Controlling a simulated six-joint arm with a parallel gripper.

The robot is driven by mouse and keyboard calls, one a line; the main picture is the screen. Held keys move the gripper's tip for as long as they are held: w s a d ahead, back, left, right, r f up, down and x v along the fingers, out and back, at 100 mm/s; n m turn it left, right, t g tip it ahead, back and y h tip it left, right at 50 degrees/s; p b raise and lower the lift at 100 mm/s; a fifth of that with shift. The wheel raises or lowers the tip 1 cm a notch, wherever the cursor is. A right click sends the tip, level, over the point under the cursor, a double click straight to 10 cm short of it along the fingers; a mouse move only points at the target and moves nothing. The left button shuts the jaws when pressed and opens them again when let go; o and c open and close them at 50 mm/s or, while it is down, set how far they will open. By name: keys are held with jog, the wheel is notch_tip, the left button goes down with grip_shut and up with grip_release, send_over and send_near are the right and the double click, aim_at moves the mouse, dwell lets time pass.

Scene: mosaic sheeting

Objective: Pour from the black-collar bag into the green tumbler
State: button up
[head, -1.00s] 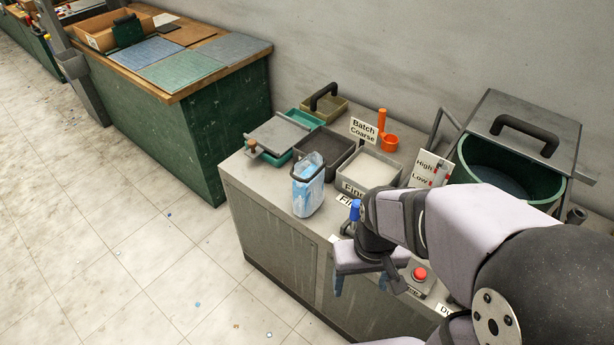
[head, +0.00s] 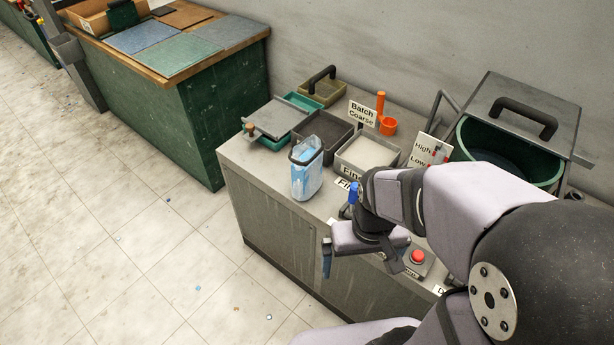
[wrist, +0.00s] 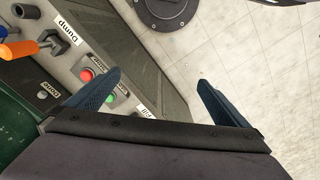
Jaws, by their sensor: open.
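The bag (head: 307,176), clear with blue contents and a dark collar around its open top, stands upright on the counter's left front part. The green tumbler (head: 560,166) is at the counter's right end, its dark mouth partly showing. A grey lid with a black handle is above and behind the mouth. My gripper (wrist: 159,80) is open and empty, off the counter's front edge, right of and nearer than the bag in the head view. In the wrist view its two blue fingers are spread over floor and the panel front. The bag is not in the wrist view.
A High/Low sign (head: 428,150) is left of the tumbler. A red button (head: 418,257) is on the front panel, close to my gripper.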

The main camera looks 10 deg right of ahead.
jog(key=w+r+n, duration=0.2)
jog(key=w+r, duration=0.1)
jog(key=w, duration=0.8)
jog(key=n+p, duration=0.3)
jog(key=n, duration=0.1)
send_over(307, 148)
jog(key=s+d, duration=0.3)
jog(key=s, duration=0.3)
jog(key=w, duration=0.1)
jog(key=w+a+f+n, duration=0.1)
jog(key=w, duration=0.1)
jog(key=w+a+f+n, duration=0.1)
jog(key=w, duration=0.1)
jog(key=shift+w+a+f+p, duration=0.15)
jog(key=shift+f+p, duration=0.05)
jog(key=shift+p, duration=0.1)
jog(key=shift+w+a+f+n, duration=0.2)
jog(key=shift+f+n, duration=0.1)
jog(key=shift+f, duration=0.15)
jog(key=shift+w+a+f+n, duration=0.15)
jog(key=shift+f+n, duration=0.15)
jog(key=shift+f, duration=0.15)
jog(key=shift+f, duration=0.1)
jog(key=shift+f+b, duration=1.35)
jog(key=shift+f, duration=0.4)
jog(key=shift+f+p, duration=0.4)
jog(key=shift+f, duration=1.45)
